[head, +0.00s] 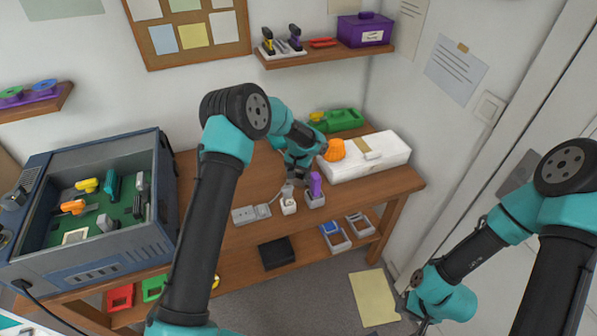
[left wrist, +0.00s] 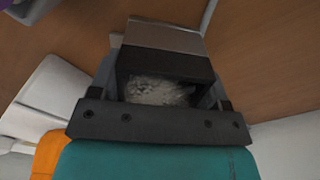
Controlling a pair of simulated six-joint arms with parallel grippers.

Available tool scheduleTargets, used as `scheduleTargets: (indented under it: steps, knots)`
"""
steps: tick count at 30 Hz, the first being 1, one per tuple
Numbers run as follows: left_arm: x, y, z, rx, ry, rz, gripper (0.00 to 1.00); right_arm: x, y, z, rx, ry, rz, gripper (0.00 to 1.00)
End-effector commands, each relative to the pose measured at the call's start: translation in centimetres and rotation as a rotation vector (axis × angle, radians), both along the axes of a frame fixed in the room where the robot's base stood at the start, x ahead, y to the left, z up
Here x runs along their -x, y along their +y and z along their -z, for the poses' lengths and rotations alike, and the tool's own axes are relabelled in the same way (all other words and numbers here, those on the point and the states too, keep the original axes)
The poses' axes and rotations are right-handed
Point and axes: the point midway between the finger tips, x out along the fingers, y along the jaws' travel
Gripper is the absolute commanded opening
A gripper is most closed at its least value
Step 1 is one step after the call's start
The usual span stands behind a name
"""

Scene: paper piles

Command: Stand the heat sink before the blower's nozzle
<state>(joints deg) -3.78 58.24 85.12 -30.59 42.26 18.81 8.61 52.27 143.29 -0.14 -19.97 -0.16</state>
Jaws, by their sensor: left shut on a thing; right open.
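My left gripper (head: 289,181) reaches over the wooden workbench and points down, just left of the purple upright piece. In the left wrist view it is shut on a dark block with a grey face (left wrist: 162,37). I cannot make out fins, so I cannot tell if this block is the heat sink. A green device with a yellow end (head: 343,119) lies at the bench's back; I cannot tell if it is the blower. My right gripper (head: 416,325) is low at the lower right, open and partly cut off by the frame edge.
A white box (head: 385,158) stands at the bench's right, with an orange ribbed thing (head: 336,150) by its left end. Small white containers (head: 288,206) and a purple piece (head: 315,184) stand near the front edge. An open blue case (head: 95,255) fills the left.

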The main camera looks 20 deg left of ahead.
Motion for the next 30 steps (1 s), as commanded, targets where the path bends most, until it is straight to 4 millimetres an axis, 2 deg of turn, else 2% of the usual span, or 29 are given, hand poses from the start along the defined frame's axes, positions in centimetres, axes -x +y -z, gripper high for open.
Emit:
scheduleTargets:
  steps: [6, 7, 15, 25, 30]
  knots:
    - [0.0, 0.0, 0.3, 0.0, -0.001, 0.0, 0.4, 0.0, 0.0, 0.0, 0.0, 0.0, 0.0, 0.43]
    - [0.0, 0.0, 0.3, 0.0, -0.001, 0.0, 0.73, 0.0, 0.0, 0.0, 0.0, 0.0, 0.0, 0.43]
    - [0.0, 0.0, 0.3, 0.0, -0.001, 0.0, 0.99, 0.0, 0.0, 0.0, 0.0, 0.0, 0.0, 0.43]
    - [0.0, 0.0, 0.1, 0.0, 0.0, 0.0, 1.0, 0.0, 0.0, 0.0, 0.0, 0.0, 0.0, 0.43]
    - [-0.1, 0.0, -1.3, 0.0, -0.003, 0.0, 1.0, 0.0, 0.0, 0.0, 0.0, 0.0, 0.0, 0.43]
